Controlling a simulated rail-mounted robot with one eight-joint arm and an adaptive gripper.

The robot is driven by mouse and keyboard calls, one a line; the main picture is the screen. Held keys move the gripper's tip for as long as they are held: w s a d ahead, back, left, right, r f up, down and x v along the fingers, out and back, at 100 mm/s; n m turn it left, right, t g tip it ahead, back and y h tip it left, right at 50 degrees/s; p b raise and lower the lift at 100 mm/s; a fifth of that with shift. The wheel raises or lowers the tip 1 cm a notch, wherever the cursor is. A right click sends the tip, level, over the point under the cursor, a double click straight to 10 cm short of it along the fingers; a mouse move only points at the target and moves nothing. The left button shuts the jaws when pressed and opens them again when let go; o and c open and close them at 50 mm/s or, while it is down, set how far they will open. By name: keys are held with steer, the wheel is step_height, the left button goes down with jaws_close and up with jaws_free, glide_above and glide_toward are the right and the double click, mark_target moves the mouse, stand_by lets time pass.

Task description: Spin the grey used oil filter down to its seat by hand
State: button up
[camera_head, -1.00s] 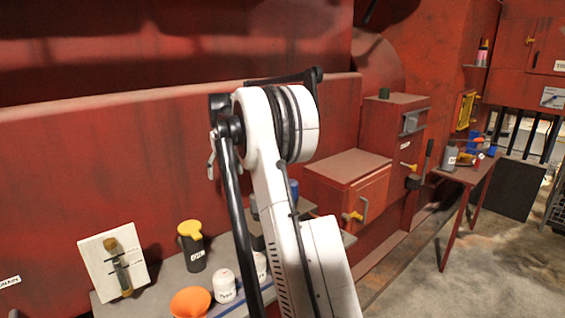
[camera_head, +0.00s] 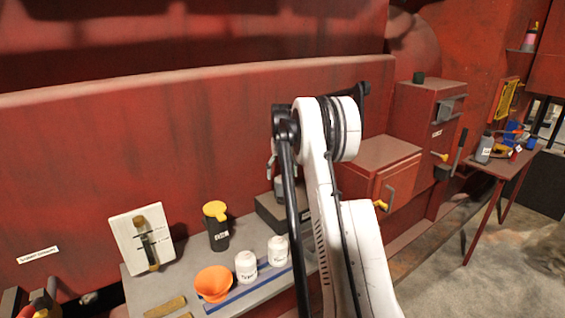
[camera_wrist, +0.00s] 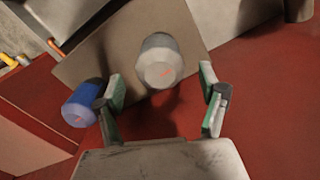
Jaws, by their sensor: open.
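The grey oil filter (camera_wrist: 160,62) is a short cylinder with a red mark on its end, on a brown-grey mounting plate (camera_wrist: 110,62) in the wrist view. My gripper (camera_wrist: 162,88) is open, with a green-padded finger on each side just below the filter in the picture. The fingers look apart from it; their exact depth is unclear. A blue filter (camera_wrist: 82,106) with a red mark sits left of the left finger.
Red cabinets (camera_head: 380,165) stand right of my arm. A side table (camera_head: 500,166) holds bottles.

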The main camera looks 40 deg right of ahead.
mark_target(282, 184)
steer(key=shift+f, duration=2.7)
steer(key=c, duration=1.5)
steer(key=m+b, duration=0.1)
steer(key=m, duration=0.3)
steer(key=shift+f, duration=0.1)
steer(key=m+b, duration=0.1)
steer(key=m, duration=0.3)
steer(key=shift+b, duration=0.4)
steer(key=m+b, duration=0.1)
steer(key=m, duration=0.3)
steer(key=shift+m, duration=0.4)
steer(key=m+b, duration=0.1)
steer(key=m, duration=0.3)
